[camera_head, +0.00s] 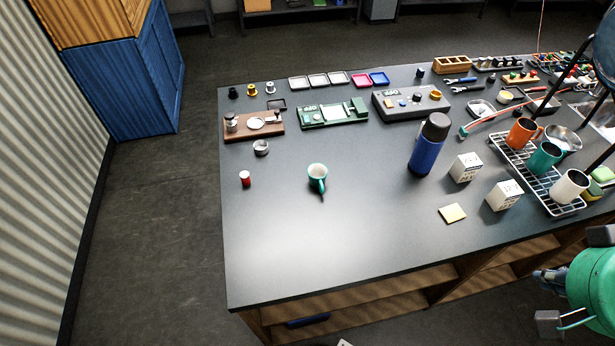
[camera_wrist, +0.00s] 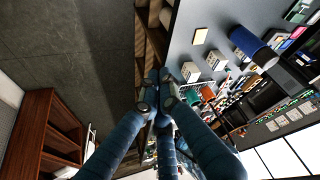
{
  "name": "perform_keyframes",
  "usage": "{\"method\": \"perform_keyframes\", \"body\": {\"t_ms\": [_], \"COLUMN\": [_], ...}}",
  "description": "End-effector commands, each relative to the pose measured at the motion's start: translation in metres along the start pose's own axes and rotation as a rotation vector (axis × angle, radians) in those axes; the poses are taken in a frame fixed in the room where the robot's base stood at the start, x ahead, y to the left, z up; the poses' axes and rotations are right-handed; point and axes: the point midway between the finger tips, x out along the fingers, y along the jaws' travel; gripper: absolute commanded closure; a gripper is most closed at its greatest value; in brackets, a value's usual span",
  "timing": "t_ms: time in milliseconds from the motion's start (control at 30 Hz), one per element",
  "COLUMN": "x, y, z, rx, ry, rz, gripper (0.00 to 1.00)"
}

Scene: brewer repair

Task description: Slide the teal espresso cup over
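A small teal espresso cup (camera_head: 316,171) with a pale inside stands upright on the dark tabletop (camera_head: 340,235), left of the middle in the head view. Its handle points toward the near side of the table. My gripper (camera_head: 548,276) is partly visible at the lower right of the head view, beyond the table's near edge and far from the cup. In the wrist view, the blue fingers of my gripper (camera_wrist: 160,88) converge with their dark tips close together. Nothing is visibly held, and their opening is unclear. I cannot make out the espresso cup in the wrist view.
A red-topped small cylinder (camera_head: 245,178) and a round metal piece (camera_head: 261,148) stand left of the cup. A blue flask (camera_head: 428,146) and white boxes (camera_head: 466,167) stand right. A rack (camera_head: 552,193) holds mugs, one teal. Tabletop in front of the cup is clear.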

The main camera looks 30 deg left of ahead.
Motion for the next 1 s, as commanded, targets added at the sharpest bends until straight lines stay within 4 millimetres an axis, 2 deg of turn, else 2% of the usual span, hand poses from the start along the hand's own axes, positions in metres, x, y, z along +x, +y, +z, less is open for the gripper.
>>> {"method": "perform_keyframes", "body": {"t_ms": [267,467,733,1000], "x": [0.004,0.014,0.037,0.067], "y": [-0.037,-0.081,-0.156,-0.244], "z": [-0.05,-0.091,-0.134,-0.155], "rx": [-0.247,-0.491,-0.824,-1.158], "ry": [-0.053,-0.094,-0.139,-0.175], "rz": [-0.053,-0.107,-0.183,-0.263], "gripper": [1.0,1.0,1.0,1.0]}}
